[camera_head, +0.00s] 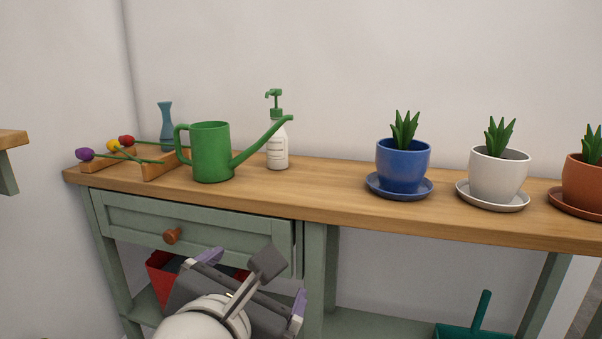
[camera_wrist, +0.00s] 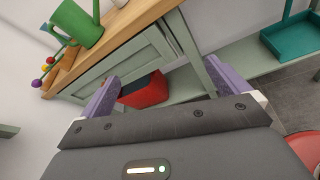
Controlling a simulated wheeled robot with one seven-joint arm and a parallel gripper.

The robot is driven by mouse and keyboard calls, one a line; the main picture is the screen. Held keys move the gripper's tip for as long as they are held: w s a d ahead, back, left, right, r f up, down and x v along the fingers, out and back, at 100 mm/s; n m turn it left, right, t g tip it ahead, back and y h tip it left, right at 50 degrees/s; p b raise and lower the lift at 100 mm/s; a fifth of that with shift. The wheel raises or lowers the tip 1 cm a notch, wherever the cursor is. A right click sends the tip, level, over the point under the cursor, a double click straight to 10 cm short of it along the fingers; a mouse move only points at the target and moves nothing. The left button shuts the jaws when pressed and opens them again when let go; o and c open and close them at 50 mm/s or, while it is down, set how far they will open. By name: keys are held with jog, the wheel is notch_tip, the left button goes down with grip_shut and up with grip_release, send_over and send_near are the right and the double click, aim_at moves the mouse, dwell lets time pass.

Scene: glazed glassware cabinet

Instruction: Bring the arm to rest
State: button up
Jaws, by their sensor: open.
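My gripper (camera_head: 254,281) is in front of the bench, below the tabletop and near the green drawer (camera_head: 205,226) with its round wooden knob (camera_head: 172,236). Its two purple-tipped fingers are spread apart with nothing between them. In the wrist view the open gripper (camera_wrist: 168,95) points toward the lower shelf, where a red container (camera_wrist: 144,90) shows beyond the fingers. In the head view my gripper and wrist partly hide this red container (camera_head: 160,268).
The wooden benchtop (camera_head: 330,190) holds a green watering can (camera_head: 211,152), a pump bottle (camera_head: 278,150), a blue vase (camera_head: 165,122), flowers on a wooden rack (camera_head: 110,160), and blue (camera_head: 403,165), white (camera_head: 498,175) and terracotta (camera_head: 585,183) pots. A teal dustpan (camera_head: 470,330) lies low at right.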

jog(key=s+d+f+m+g+y, duration=0.1)
jog(key=d+f+m+g, duration=0.3)
jog(key=d+f+m, duration=0.4)
jog(key=s+d+f+m+g+y, duration=0.1)
jog(key=s+d+f+m+g, duration=0.2)
jog(key=m, duration=1.9)
jog(key=d+f, duration=0.3)
jog(key=d, duration=0.2)
jog(key=d+f+g, duration=0.1)
jog(key=d+f, duration=0.1)
jog(key=d, duration=0.3)
jog(key=shift+s+d+f+g, duration=0.2)
jog(key=shift+s+f+g, duration=0.1)
jog(key=shift+f, duration=0.1)
